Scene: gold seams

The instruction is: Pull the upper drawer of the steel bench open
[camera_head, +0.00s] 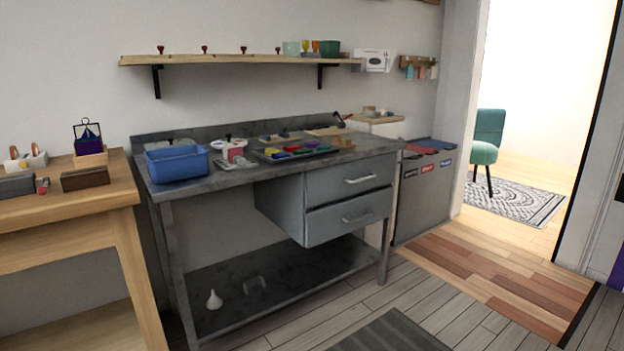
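The steel bench (225,184) stands against the back wall in the head view. A two-drawer unit hangs under the right part of its top. The upper drawer (335,184) looks shut, its front about flush with the lower one, and has a pale bar handle (361,179). The lower drawer (335,221) is also shut, with its own bar handle (358,218). My gripper is not in view.
A blue bin (176,164) and a tray of coloured items (290,152) sit on the bench top. A wooden table (75,205) stands at left, a grey bin (424,190) at right. A dark mat (390,333) lies on open floor in front.

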